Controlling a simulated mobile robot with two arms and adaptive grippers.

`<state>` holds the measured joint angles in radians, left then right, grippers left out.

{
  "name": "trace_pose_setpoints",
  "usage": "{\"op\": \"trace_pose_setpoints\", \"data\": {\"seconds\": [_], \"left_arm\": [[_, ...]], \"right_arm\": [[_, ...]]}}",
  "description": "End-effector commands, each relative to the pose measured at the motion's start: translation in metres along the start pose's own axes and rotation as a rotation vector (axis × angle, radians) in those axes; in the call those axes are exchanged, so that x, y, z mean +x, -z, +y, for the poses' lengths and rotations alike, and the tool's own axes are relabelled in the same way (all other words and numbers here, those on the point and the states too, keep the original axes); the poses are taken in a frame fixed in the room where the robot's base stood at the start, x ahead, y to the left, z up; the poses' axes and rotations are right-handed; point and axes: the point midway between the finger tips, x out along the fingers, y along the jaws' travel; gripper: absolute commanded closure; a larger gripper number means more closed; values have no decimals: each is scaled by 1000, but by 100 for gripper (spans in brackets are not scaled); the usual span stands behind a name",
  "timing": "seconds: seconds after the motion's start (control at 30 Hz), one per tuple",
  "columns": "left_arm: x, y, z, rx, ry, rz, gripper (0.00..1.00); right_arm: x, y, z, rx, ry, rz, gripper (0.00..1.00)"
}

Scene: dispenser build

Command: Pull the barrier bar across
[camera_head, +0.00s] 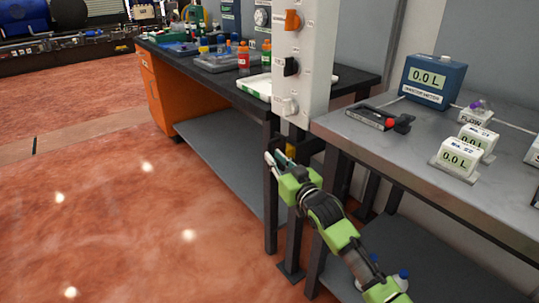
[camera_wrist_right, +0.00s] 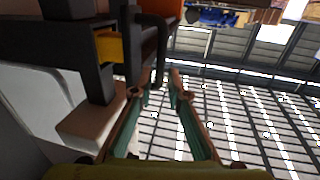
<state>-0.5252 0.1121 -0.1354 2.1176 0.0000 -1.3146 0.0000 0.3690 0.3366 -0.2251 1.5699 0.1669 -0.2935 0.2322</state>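A dark bar-like fitting (camera_head: 311,146) sits in the gap between the two benches, at the foot of the white column. I take it for the barrier bar; much of it is hidden. A yellow piece (camera_head: 290,151) shows on it. In the right wrist view, the dark fitting (camera_wrist_right: 45,42), its yellow piece (camera_wrist_right: 110,47) and a dark looped handle (camera_wrist_right: 150,45) fill the upper left. My right gripper (camera_head: 270,158) is beside the fitting, also seen in the right wrist view (camera_wrist_right: 157,86). Its fingers are apart, with the handle's lower end near the tips; contact is unclear. My left gripper is out of view.
The white column (camera_head: 302,60) with several switches rises above the gap. The black-topped bench (camera_head: 215,78) is left of it, and the grey bench (camera_head: 440,150) with meters is right. Dark bench legs (camera_head: 270,200) stand close to my right gripper. The red floor (camera_head: 120,220) is clear.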

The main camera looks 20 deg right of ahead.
Motion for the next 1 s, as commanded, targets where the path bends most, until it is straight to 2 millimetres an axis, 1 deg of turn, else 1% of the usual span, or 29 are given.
{"op": "trace_pose_setpoints", "data": {"seconds": [0.03, 0.1, 0.3, 0.43, 0.67, 0.7, 0.73, 0.77, 1.0], "left_arm": [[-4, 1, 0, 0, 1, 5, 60], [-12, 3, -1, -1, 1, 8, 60], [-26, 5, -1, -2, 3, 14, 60], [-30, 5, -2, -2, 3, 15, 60], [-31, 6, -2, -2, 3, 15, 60], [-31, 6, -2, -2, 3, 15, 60], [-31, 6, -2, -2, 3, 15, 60], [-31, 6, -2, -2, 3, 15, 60], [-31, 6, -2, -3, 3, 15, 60]], "right_arm": [[10, 0, 0, 1, 0, 1, 85], [20, -1, 0, 0, 0, 0, 85], [38, -1, 0, -1, 0, 0, 85], [42, 0, 0, -1, 0, 0, 85], [42, 0, 0, -1, 0, 0, 85], [42, 0, 0, -1, 0, 0, 87], [42, 0, 0, -1, 0, 0, 95], [42, 0, 0, -1, 0, 0, 100], [42, 0, 0, -1, 0, -1, 100]]}}
